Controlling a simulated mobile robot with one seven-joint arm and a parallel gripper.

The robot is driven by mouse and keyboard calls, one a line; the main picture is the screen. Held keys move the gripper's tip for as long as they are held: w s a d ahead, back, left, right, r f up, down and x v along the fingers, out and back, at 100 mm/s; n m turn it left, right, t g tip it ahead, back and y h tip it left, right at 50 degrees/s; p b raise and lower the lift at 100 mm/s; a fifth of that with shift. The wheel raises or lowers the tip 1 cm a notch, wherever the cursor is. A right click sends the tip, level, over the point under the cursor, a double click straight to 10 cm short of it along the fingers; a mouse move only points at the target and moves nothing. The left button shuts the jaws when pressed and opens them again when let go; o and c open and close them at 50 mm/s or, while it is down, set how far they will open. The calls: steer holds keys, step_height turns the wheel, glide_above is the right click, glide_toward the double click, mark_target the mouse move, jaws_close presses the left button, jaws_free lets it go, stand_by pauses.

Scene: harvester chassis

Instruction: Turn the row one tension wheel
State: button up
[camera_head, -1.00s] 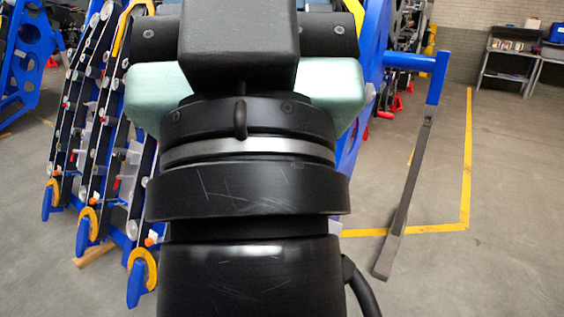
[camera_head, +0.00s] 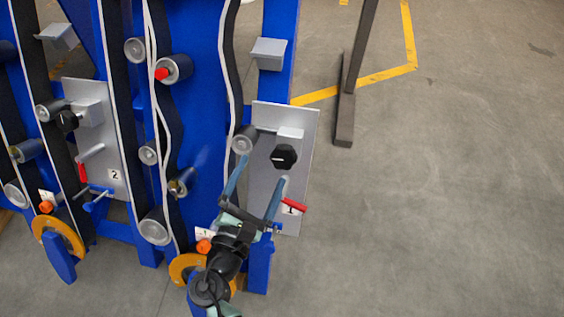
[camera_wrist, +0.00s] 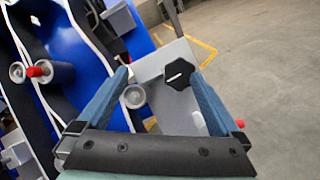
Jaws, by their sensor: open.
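The row one tension wheel (camera_head: 284,156) is a black lobed knob with a white line on its face. It sits on a grey plate (camera_head: 268,110) labelled 1, at the right end of the blue frame. It also shows in the wrist view (camera_wrist: 179,74), beyond the right fingertip. My gripper (camera_head: 262,171) is open and empty, with its two blue fingers pointing up toward the plate. In the wrist view my gripper (camera_wrist: 158,74) has its fingers spread, with a grey roller (camera_wrist: 134,96) seen between them. The wheel appears apart from the fingers.
A red-handled lever (camera_head: 293,204) is beside the right finger, low on the plate. A dark bar (camera_head: 345,115) stands behind. Open floor lies to the right.

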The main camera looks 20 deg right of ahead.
mark_target(281, 164)
steer(key=s+f+n, duration=0.4)
steer(key=f, duration=0.2)
steer(key=shift+t, duration=0.3)
steer(key=b+x, duration=0.1)
steer(key=x, duration=0.7)
steer(key=b+x, duration=0.1)
steer(key=x, duration=0.4)
steer(key=shift+w+a+r+b, duration=0.15)
steer(key=shift+r+b, duration=0.2)
steer(key=c, duration=1.3)
